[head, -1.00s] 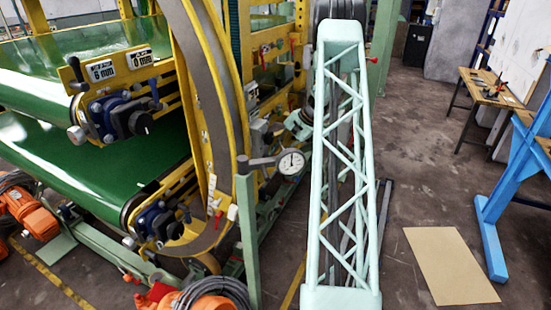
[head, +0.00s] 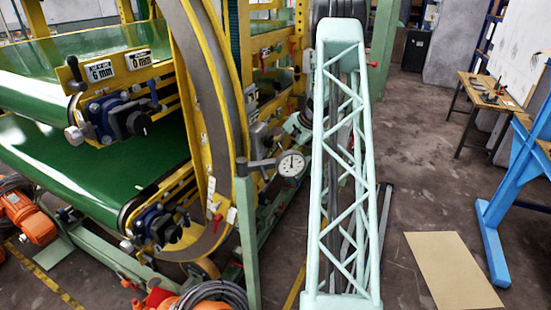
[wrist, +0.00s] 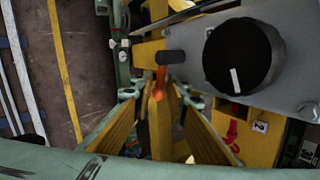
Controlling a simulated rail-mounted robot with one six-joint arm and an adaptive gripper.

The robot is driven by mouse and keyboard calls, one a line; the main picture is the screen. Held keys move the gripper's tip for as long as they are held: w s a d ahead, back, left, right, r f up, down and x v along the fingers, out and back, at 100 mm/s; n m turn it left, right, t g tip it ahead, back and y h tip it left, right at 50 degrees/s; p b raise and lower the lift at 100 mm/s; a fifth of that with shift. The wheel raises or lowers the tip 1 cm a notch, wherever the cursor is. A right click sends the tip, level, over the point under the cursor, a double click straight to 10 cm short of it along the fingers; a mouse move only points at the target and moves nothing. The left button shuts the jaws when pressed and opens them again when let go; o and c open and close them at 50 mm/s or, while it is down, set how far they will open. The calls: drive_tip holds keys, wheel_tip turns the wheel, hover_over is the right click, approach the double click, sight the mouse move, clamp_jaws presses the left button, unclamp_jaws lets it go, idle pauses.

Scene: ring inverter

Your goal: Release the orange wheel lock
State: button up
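In the wrist view a slim orange part (wrist: 160,80), likely the wheel lock, stands beside a short dark cylinder. My gripper (wrist: 161,98) is open, with one yellow-padded finger on each side of the orange part and of a yellow bar (wrist: 158,125) below it. I cannot tell whether either finger touches them. In the head view my wrist (head: 299,127) shows partly beside the pale green lattice of my arm; the fingers and the orange part cannot be made out there.
A large black knob (wrist: 243,55) on a grey plate sits close right of the fingers. A red part (wrist: 232,132) lies below it. In the head view the yellow ring (head: 215,110) and a dial gauge (head: 291,163) stand left of my arm.

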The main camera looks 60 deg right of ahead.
drive_tip(key=shift+s+r, duration=0.1)
drive_tip(key=shift+r, duration=0.05)
drive_tip(key=v, duration=1.1)
drive_tip(key=shift+s+r, duration=0.15)
drive_tip(key=shift+r, duration=0.15)
idle(0.5)
